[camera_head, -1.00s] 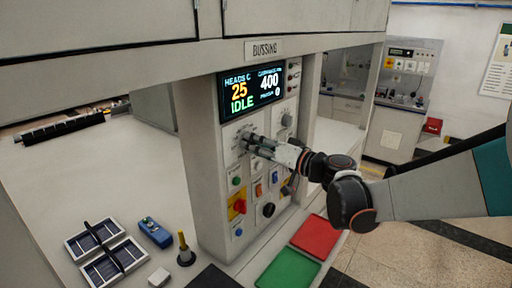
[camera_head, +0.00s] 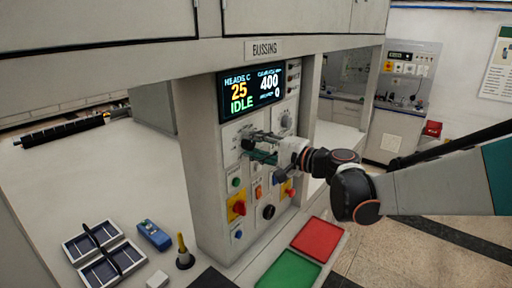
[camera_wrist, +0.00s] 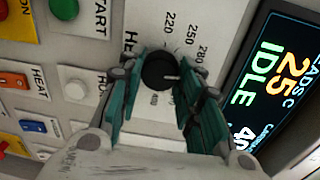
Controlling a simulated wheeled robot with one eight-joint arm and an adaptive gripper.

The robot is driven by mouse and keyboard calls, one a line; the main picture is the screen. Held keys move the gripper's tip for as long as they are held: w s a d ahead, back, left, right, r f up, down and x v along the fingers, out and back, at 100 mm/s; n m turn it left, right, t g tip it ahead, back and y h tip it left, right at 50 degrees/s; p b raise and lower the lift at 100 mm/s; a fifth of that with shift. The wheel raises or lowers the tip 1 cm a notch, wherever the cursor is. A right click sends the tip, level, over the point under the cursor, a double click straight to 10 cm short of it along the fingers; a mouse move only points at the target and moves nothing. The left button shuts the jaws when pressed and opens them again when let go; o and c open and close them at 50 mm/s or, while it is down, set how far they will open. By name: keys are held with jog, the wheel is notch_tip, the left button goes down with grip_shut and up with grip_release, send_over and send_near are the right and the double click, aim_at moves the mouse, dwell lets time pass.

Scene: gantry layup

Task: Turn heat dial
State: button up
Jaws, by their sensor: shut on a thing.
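The heat dial (camera_wrist: 158,72) is a round black knob with a pale pointer line on a white scale plate marked 220, 250, 280. In the wrist view the pointer lies to the right, toward the scale's numbers. My gripper (camera_wrist: 158,84) has its two green-padded fingers on either side of the knob, shut on it. In the head view my gripper (camera_head: 252,146) reaches the control panel (camera_head: 225,160) from the right, and its fingers hide the dial. The display (camera_head: 252,92) above reads 25, IDLE and 400.
Close to the dial are a green button (camera_wrist: 64,8), a white button (camera_wrist: 75,90) and a blue switch (camera_wrist: 32,126). Red (camera_head: 317,238) and green (camera_head: 289,272) mats lie on the bench at the panel's foot.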

jog(key=m, duration=0.3)
jog(key=shift+m+b, duration=0.4)
jog(key=shift+m, duration=1.5)
jog(key=o, duration=1.1)
jog(key=shift+w, duration=0.1)
jog(key=shift+c, duration=0.2)
jog(key=shift+d, duration=0.1)
jog(key=v, duration=1.2)
jog(key=shift+f, duration=0.15)
